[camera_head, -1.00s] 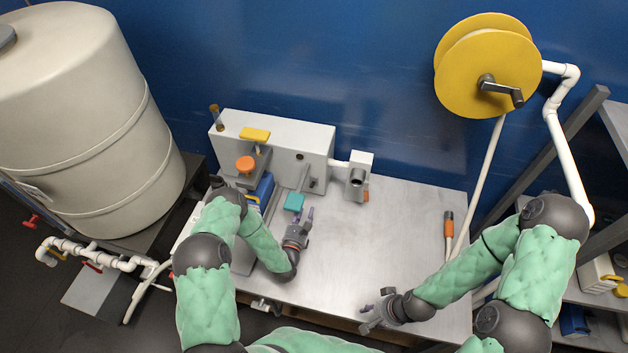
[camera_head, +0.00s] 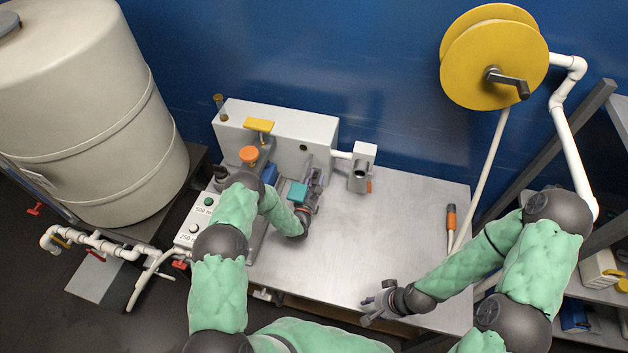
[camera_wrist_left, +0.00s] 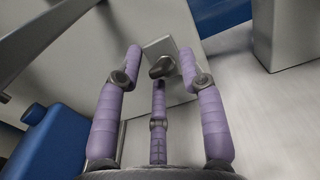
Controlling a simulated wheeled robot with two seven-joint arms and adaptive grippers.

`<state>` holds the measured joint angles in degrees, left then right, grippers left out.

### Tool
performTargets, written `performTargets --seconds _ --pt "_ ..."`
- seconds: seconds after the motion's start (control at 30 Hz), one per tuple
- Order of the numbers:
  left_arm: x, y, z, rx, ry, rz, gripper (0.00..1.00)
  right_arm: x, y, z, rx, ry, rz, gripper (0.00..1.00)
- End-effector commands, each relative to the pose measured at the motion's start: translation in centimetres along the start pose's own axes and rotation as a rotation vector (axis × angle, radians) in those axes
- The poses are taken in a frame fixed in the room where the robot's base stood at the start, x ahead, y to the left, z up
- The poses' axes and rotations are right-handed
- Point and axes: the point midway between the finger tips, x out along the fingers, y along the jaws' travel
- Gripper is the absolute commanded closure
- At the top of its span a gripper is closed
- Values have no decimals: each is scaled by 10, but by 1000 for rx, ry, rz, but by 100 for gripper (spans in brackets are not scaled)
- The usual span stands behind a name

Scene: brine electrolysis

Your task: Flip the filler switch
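The filler switch, a small dark lever on a light square plate, shows in the left wrist view (camera_wrist_left: 162,67) on the front face of the grey filler machine (camera_head: 285,128). My left gripper (camera_head: 316,180) is at this front face in the head view, where it hides the switch. In the left wrist view its purple fingers (camera_wrist_left: 160,62) are spread, with the lever between the two upper fingertips; I cannot tell whether they touch it. The gripper is open and holds nothing. My right gripper (camera_head: 374,302) is open and empty over the table's front edge.
A teal block (camera_head: 298,192) is close left of my left gripper. An orange-handled tool (camera_head: 451,222) lies at the table's right. The middle of the metal table (camera_head: 385,225) is clear. A button box (camera_head: 194,228) stands left.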

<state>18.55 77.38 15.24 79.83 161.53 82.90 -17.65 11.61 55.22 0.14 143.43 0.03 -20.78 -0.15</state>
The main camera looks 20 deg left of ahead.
Motion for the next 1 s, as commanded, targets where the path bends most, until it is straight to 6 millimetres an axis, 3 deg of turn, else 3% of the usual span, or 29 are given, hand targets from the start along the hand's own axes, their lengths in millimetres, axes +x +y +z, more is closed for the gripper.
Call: performTargets --seconds 0.13,0.3,0.57,1.0 --pt "0 0 0 0 0 0 61 0 0 0 0 0 0 60" --pt "0 0 0 0 0 -1 100 0 0 0 0 0 0 60" --pt "-1 -2 -2 1 -12 -3 100 4 2 0 0 0 0 60" --pt "-2 -4 -15 1 -200 -7 100 50 18 -2 0 0 0 60"
